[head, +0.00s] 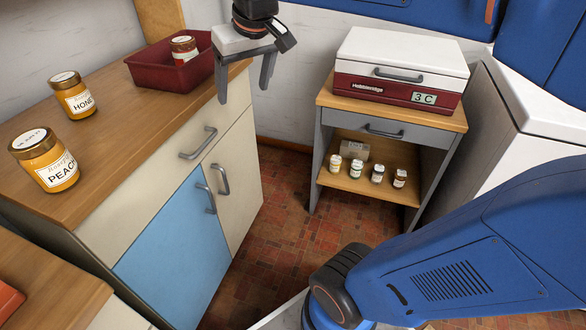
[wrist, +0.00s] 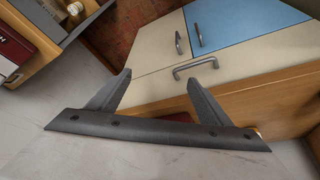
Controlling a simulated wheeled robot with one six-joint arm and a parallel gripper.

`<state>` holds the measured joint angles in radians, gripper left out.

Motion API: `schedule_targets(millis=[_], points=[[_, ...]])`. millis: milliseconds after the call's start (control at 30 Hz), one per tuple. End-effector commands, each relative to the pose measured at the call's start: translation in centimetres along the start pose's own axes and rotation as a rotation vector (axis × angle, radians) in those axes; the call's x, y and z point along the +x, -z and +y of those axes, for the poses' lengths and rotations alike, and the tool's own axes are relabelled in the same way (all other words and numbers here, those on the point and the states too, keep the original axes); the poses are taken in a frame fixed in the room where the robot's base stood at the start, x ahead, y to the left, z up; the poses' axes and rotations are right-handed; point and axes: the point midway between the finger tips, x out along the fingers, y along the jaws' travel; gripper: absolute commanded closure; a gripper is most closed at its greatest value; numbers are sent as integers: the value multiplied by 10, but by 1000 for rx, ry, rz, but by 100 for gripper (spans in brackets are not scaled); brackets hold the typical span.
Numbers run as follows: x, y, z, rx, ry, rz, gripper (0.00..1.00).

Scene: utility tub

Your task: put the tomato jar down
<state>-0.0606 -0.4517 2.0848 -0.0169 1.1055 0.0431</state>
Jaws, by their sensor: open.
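A jar with a red label band and a gold lid (head: 184,48) stands in the dark red tub (head: 160,75) on the wooden counter. Its label is too small to read, so I cannot tell for sure that it is the tomato jar. My gripper (head: 243,94) is open and empty, in the air just right of the tub and past the counter's edge. In the wrist view my gripper's fingers (wrist: 158,78) are spread with nothing between them, in front of the cabinet doors.
A honey jar (head: 76,97) and a peach jar (head: 45,163) stand on the counter (head: 105,125). A shelf cabinet (head: 392,120) with several small jars inside carries a red and white box (head: 400,70). Tiled floor (head: 275,220) lies open between the furniture.

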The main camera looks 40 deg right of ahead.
Motion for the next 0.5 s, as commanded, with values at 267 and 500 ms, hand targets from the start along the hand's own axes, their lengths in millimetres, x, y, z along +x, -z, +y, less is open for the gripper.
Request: schedule_targets(millis=[267, 500], points=[[40, -123, 12, 10, -6, 7, 28], [73, -192, 15, 16, -9, 10, 28]])
